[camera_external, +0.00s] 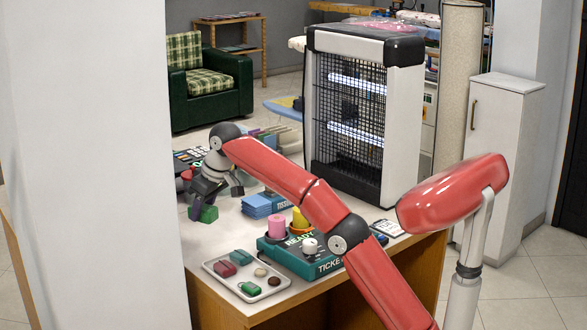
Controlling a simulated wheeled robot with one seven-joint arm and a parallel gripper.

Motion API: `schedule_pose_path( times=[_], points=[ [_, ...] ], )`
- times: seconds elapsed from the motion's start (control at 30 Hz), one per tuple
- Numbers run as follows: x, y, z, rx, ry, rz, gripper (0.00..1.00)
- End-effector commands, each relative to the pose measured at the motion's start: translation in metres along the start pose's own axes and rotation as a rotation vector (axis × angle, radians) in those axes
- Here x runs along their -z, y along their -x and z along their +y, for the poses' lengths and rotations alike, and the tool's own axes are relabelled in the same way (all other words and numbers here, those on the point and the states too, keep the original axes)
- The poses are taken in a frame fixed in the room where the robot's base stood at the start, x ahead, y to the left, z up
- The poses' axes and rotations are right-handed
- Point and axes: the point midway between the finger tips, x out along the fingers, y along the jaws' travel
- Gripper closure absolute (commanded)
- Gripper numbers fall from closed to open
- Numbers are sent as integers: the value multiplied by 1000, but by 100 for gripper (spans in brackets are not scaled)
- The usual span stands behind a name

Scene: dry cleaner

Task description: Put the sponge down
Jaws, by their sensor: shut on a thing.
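A green block, which looks like the sponge (209,214), is at the tips of my gripper (203,203). My gripper points down and is shut on it, over the left part of the pale counter (205,235). The dark fingers cover the upper part of the sponge. I cannot tell whether its underside touches the counter or hangs just above it.
A tray (209,268) with several small items lies at the front left. A teal box (322,264) carries a pink cylinder (277,226) and other items. A caged light box (365,110) stands at the back. Bare counter surrounds the sponge's front.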

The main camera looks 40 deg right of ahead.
Motion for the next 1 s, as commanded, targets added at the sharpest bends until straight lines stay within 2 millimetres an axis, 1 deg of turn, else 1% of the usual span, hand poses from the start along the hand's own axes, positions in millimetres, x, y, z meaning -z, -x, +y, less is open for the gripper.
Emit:
schedule_pose_path(
  times=[0.03, 0.1, 0.27, 0.33, 0.47, 0.6, 0.67, 0.77, 1.0],
  points=[
    [0, -3, -4, 1, 4, -1, 81],
    [-1, -9, -6, 2, 5, -1, 81],
    [-9, -24, -6, 2, 4, -2, 81],
    [-14, -36, -6, 2, 4, -3, 81],
    [-17, -46, -6, 2, 4, 0, 81],
    [-26, -65, -6, 2, 4, -3, 81],
    [-28, -72, -6, 2, 4, -2, 81],
    [-30, -76, -6, 2, 4, 0, 81],
    [-30, -76, -6, 2, 4, 0, 81]
  ],
)
